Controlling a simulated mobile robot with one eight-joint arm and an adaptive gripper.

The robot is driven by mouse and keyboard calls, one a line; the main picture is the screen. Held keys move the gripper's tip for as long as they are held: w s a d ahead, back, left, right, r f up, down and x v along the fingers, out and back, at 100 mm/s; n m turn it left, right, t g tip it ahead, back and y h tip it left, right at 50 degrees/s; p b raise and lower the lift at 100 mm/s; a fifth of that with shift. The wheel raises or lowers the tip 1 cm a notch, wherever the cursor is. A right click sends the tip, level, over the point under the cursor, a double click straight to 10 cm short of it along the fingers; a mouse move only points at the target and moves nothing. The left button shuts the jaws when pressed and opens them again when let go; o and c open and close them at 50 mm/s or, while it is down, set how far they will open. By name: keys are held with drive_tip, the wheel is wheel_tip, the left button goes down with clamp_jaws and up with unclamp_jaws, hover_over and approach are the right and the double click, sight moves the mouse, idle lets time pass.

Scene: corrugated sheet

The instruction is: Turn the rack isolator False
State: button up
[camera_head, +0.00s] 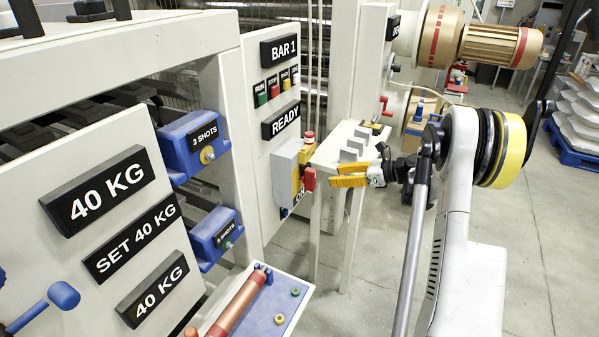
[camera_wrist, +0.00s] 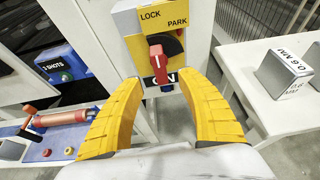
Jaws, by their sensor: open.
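The rack isolator (camera_wrist: 131,22) is a grey box with a yellow face marked LOCK and PARK. It also shows in the head view (camera_head: 285,172), on the white cabinet panel. Its red handle (camera_wrist: 158,62) hangs roughly upright over a black ON label, partly covering it; the handle also shows in the head view (camera_head: 309,181). My gripper (camera_head: 332,174) is open, with yellow fingers pointing at the handle from the right. In the wrist view, the fingers (camera_wrist: 156,74) stand on both sides of the handle's lower end, apparently apart from it.
A white bench (camera_wrist: 262,95) with grey blocks (camera_wrist: 288,74) stands close to the right of the isolator. A blue 3 SHOTS box (camera_wrist: 62,66) and a tray with a red cylinder (camera_wrist: 62,119) lie left. A READY sign (camera_head: 281,120) is above the isolator.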

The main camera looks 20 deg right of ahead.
sight(315, 177)
drive_tip(key=b+x, duration=0.3)
drive_tip(key=x, duration=0.7)
drive_tip(key=shift+w+a+f+b, duration=0.1)
drive_tip(key=shift+a+f+b, duration=0.1)
drive_tip(key=shift+b, duration=0.1)
drive_tip(key=shift+r, duration=0.1)
drive_tip(key=shift+c, duration=0.4)
clamp_jaws()
